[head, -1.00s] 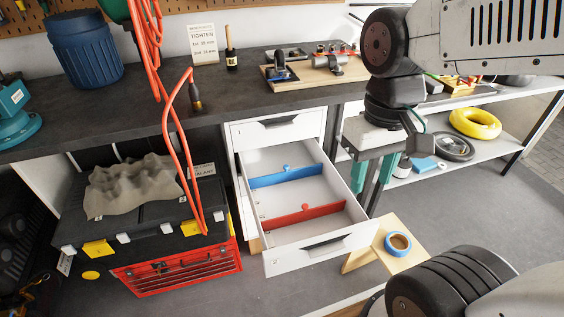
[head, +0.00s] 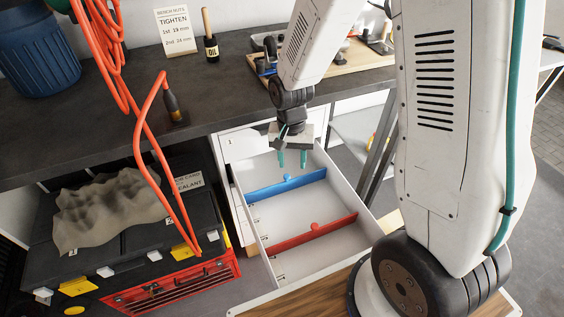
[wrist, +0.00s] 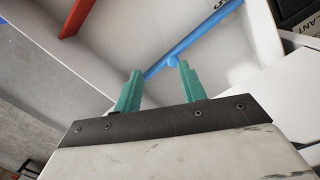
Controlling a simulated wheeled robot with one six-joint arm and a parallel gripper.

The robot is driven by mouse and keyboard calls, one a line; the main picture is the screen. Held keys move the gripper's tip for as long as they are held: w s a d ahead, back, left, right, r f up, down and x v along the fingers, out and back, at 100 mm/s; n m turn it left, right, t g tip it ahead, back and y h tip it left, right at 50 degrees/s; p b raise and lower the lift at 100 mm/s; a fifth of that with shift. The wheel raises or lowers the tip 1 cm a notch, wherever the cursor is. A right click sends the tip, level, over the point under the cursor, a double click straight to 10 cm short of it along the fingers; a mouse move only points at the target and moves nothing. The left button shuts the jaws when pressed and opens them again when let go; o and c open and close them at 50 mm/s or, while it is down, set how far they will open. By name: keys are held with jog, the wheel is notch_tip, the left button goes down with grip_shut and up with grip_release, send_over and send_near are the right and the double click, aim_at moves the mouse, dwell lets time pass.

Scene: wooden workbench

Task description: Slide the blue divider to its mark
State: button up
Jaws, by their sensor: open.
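The blue divider (head: 286,186) stands across the open white drawer (head: 293,258), with a small round knob at its middle. A red divider (head: 312,233) stands across the drawer nearer its front. My gripper (head: 292,158) is open and empty, pointing down over the back part of the drawer, behind the blue divider. In the wrist view the blue divider (wrist: 207,33) and its knob lie just beyond the gap between my green fingertips (wrist: 158,82). Small marks show along the drawer's left wall; I cannot read them or tell which is the divider's.
The red divider also shows in the wrist view (wrist: 76,16). A dark workbench top (head: 110,135) runs behind the drawer. An orange coiled hose (head: 140,130) hangs at the left, above a black case (head: 150,245) and a red toolbox (head: 175,288). The drawer's compartments look empty.

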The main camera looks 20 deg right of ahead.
aim_at(287, 175)
jog(key=shift+w+a+r+m+t, duration=0.1)
jog(key=shift+w+m+t, duration=0.05)
jog(key=shift+w, duration=0.3)
jog(key=shift+w+r+m+t, duration=0.1)
jog(key=shift+w+m+t, duration=0.05)
jog(key=shift+w, duration=0.25)
jog(key=shift+w+a+f, duration=0.1)
jog(key=shift+w+a, duration=0.05)
jog(key=shift+w, duration=0.15)
jog(key=shift+m, duration=0.3)
notch_tip(287, 175, down, 8)
jog(key=shift+r, duration=0.2)
grip_shut()
